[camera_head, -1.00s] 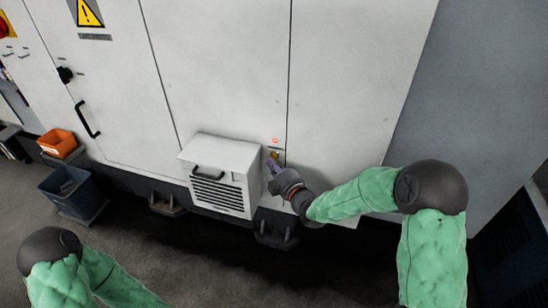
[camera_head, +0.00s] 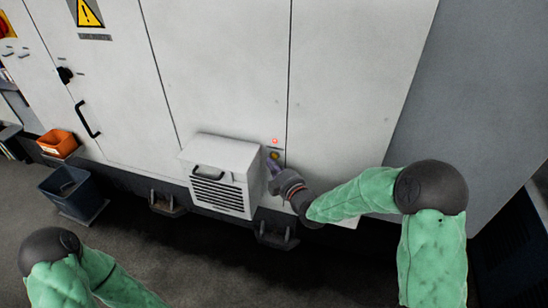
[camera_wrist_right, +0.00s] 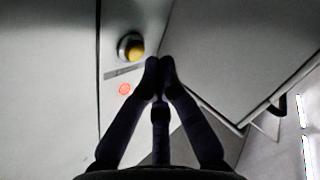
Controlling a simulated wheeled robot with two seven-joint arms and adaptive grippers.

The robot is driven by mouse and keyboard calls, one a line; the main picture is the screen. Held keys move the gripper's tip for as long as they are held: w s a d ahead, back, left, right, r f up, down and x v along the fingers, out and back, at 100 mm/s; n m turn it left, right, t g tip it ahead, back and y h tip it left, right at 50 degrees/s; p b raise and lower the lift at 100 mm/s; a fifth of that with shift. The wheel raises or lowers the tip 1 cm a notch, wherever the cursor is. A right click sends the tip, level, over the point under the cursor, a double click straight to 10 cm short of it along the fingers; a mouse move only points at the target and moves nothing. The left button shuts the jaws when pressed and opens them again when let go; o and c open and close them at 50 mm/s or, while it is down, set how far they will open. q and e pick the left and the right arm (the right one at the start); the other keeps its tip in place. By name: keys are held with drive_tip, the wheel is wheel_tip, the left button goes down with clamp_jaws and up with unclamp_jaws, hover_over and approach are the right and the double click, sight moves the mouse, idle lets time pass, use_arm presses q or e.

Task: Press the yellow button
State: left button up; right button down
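The yellow button (camera_head: 274,155) sits in a dark round collar on the white machine front, just right of the vented box. In the right wrist view the yellow button (camera_wrist_right: 136,50) is up and left of my fingertips. My right gripper (camera_head: 272,165) is close to the button, just below it in the head view. In the wrist view its two dark fingertips (camera_wrist_right: 160,66) are together with nothing visible between them. A gap shows between them and the button in that picture; contact is not seen. My left gripper is out of view.
A red light (camera_head: 275,141) glows above the button. A white vented box (camera_head: 222,172) juts out left of my right gripper. An orange bin (camera_head: 58,143) and a dark blue bin (camera_head: 70,190) stand at the left. The machine front above is flat and clear.

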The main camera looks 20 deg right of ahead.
drive_tip(key=shift+w+d+b, duration=0.25)
drive_tip(key=shift+w+b, duration=0.1)
drive_tip(key=shift+b, duration=0.1)
drive_tip(key=shift+w+d+b, duration=0.2)
drive_tip(key=shift+w+b, duration=0.1)
idle(0.7)
drive_tip(key=shift+s+a, duration=0.1)
drive_tip(key=shift+s, duration=0.05)
drive_tip(key=shift+s+a+b, duration=0.3)
drive_tip(key=shift+s+a, duration=0.05)
drive_tip(key=shift+s, duration=0.15)
idle(0.3)
drive_tip(key=s+a, duration=0.2)
drive_tip(key=s+b, duration=0.1)
drive_tip(key=s, duration=0.1)
drive_tip(key=shift+s+a, duration=0.1)
drive_tip(key=shift+a, duration=0.3)
